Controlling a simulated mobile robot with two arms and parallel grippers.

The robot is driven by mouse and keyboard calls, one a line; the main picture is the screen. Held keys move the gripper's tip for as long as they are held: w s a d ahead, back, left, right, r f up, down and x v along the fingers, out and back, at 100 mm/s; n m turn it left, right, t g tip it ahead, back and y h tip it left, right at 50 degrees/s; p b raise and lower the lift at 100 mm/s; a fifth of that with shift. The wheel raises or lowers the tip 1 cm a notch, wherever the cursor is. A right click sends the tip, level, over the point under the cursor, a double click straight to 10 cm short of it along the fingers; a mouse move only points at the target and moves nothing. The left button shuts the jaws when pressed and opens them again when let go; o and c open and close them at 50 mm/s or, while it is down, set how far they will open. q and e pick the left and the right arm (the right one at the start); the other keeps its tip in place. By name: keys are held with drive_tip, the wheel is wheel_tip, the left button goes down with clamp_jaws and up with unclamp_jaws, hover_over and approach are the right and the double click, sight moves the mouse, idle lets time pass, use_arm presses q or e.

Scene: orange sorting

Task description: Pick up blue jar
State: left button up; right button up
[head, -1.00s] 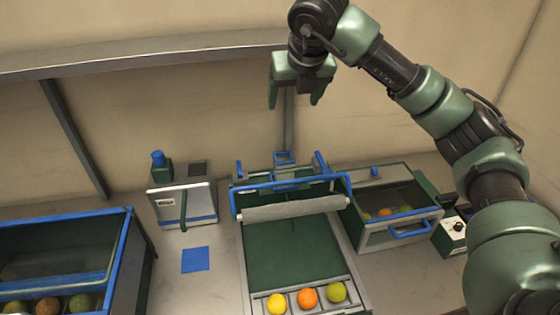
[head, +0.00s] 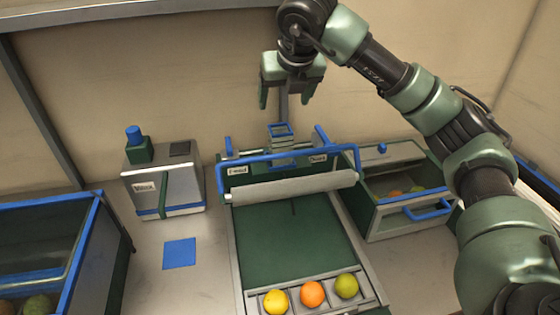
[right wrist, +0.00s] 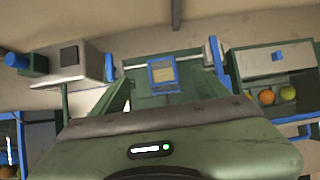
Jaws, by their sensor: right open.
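No separate blue jar stands out. The nearest match is a blue cylinder (head: 134,133) on a dark green block (head: 138,151), on top of a grey machine (head: 165,188) at left. In the right wrist view the blue cylinder (right wrist: 17,60) shows at the upper left. My right gripper (head: 285,102) is open and empty, pointing down in front of the back wall, to the right of the cylinder and higher in the picture. My left gripper is not in view.
A green sorting ramp (head: 290,240) with a blue-framed roller stands in the middle, with three fruits in its front tray. A drawer bin (head: 400,218) is at right, a blue-rimmed bin (head: 97,235) at left. A blue square (head: 180,253) lies on the bench.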

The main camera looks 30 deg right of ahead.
drive_tip(key=b, duration=0.6)
approach(280, 142)
drive_tip(key=x, duration=0.3)
drive_tip(key=d+x, duration=0.1)
drive_tip(key=x, duration=0.1)
drive_tip(key=shift+w, duration=0.4)
drive_tip(key=p+x, duration=0.2)
drive_tip(key=x, duration=0.5)
drive_tip(key=shift+w, duration=0.15)
drive_tip(key=shift+w+f, duration=0.15)
drive_tip(key=shift+f, duration=0.1)
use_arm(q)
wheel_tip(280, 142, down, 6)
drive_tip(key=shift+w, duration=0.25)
use_arm(e)
drive_tip(key=shift+r, duration=0.1)
clamp_jaws()
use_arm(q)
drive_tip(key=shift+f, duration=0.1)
